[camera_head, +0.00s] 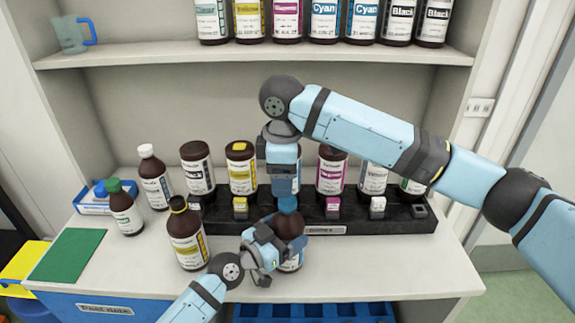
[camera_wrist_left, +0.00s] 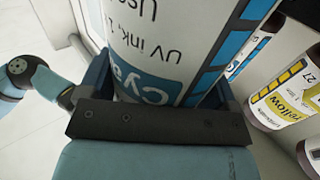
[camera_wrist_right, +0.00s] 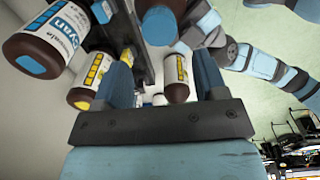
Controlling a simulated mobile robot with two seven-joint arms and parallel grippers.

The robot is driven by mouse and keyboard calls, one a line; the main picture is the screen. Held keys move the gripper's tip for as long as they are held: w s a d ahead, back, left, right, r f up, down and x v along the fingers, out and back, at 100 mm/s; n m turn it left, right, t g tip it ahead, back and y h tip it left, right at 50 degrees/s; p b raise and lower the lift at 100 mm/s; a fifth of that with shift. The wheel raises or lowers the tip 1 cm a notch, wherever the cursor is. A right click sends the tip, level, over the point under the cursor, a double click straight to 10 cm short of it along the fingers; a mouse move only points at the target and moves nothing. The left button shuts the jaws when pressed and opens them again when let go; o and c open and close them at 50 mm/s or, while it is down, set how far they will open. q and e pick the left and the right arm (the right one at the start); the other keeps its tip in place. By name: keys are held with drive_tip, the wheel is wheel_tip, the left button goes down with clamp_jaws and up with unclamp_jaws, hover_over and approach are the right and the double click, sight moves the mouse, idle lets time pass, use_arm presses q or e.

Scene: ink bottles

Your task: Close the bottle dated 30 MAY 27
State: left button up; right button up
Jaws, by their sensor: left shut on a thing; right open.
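A brown bottle (camera_head: 290,222) stands at the front middle of the counter. Its label reads Cyan UV ink in the left wrist view (camera_wrist_left: 145,60); I cannot read a date on it. My left gripper (camera_head: 264,250) is shut around its body, with a finger on each side in the left wrist view (camera_wrist_left: 165,88). A blue cap (camera_head: 288,203) shows at the top of this bottle; I cannot tell how it is seated. My right gripper (camera_head: 286,192) points down just above the cap and is open. In the right wrist view, its fingers (camera_wrist_right: 163,80) are apart.
A dark rack (camera_head: 395,222) with several bottles and coloured blocks stands behind. Yellow-labelled (camera_head: 187,238), green-capped (camera_head: 123,210) and white-capped (camera_head: 154,180) bottles stand left. A green mat (camera_head: 68,254) lies at the left edge. A shelf (camera_head: 160,60) overhangs. The counter's right front (camera_head: 400,268) is clear.

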drive_tip(key=n, duration=0.4)
drive_tip(key=shift+d+r+n, duration=0.15)
drive_tip(key=shift+r+n, duration=0.15)
drive_tip(key=shift+r, duration=0.05)
drive_tip(key=n, duration=0.4)
drive_tip(key=shift+r, duration=0.25)
drive_tip(key=n, duration=0.4)
drive_tip(key=shift+d+r, duration=0.2)
drive_tip(key=shift+r, duration=0.05)
drive_tip(key=n, duration=0.5)
drive_tip(key=shift+d+r+n, duration=0.15)
drive_tip(key=shift+r+n, duration=0.05)
drive_tip(key=shift+n, duration=0.1)
drive_tip(key=shift+f, duration=4)
